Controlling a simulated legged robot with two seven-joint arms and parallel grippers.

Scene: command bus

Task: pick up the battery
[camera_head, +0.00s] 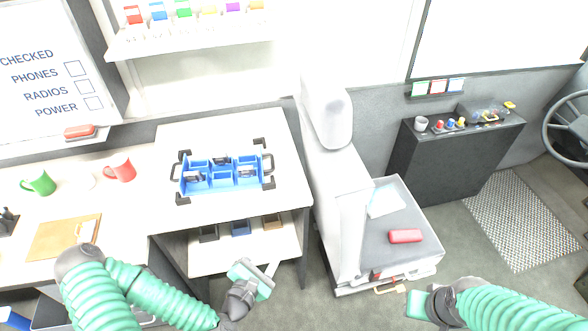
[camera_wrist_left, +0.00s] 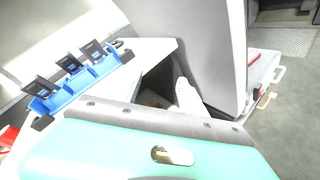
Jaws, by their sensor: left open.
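I cannot tell for sure which item is the battery. Small blocks, one black (camera_head: 208,233), one blue (camera_head: 241,228) and one brown (camera_head: 272,222), sit on the lower shelf (camera_head: 225,257) under the table. Dark devices (camera_head: 219,160) sit in a blue divided tray (camera_head: 221,183) on the tabletop; the tray also shows in the left wrist view (camera_wrist_left: 75,93). My left gripper (camera_head: 262,276) is open and empty, in front of the lower shelf and below the tabletop. My right gripper (camera_head: 420,304) is at the lower right, partly cut off; its jaws are unclear.
The left counter holds a green mug (camera_head: 39,183), a red mug (camera_head: 121,169) and a clipboard (camera_head: 62,238). Open floor (camera_head: 440,210) lies right of the seat.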

